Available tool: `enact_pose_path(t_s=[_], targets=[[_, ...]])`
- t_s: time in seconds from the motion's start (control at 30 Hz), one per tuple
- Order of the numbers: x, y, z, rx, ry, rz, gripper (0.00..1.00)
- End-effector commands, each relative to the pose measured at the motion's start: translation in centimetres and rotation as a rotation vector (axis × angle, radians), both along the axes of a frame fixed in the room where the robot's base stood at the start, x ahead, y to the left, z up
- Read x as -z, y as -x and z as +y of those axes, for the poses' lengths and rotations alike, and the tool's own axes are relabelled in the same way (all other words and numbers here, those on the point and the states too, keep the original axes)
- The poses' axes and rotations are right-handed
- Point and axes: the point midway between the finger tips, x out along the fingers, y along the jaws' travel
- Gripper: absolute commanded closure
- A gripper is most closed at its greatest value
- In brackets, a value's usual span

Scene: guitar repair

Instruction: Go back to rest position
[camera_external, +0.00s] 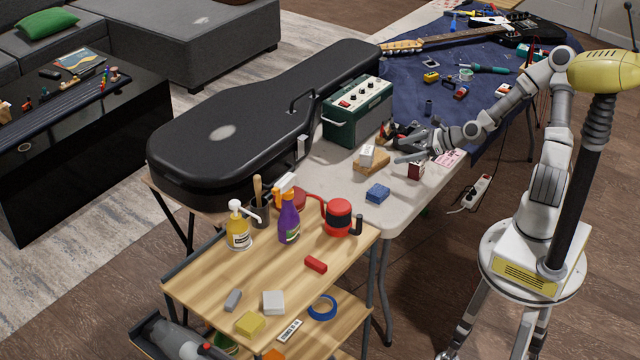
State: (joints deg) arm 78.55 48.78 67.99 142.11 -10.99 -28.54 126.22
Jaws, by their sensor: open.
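My gripper (398,154) is at the end of my arm, stretched out to the left over the white table (398,205). Its jaws are open, with no object seen between them. A small white box on a wooden block (371,162) is just left of the fingertips. A dark red box (415,170) stands below and to the right of the fingers. I cannot tell how high the gripper is above them.
A green amplifier (358,110) and a black guitar case (240,125) stand behind the gripper. A blue block (377,193) lies in front. A wooden cart (215,285) holds bottles and small blocks. A blue cloth (410,95) with a guitar and tools is at the back.

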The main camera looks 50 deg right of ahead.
Motion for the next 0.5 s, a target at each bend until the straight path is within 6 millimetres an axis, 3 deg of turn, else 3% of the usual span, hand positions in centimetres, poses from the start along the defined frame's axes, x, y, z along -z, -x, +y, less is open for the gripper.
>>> enact_pose_path(t_s=[0.27, 0.5], targets=[[0.1, -2.6, -2.5, -0.045, 0.400, 0.048, 0.01], [-2.4, -3.0, -7.3, -0.096, 0.740, 0.102, 0.01]])
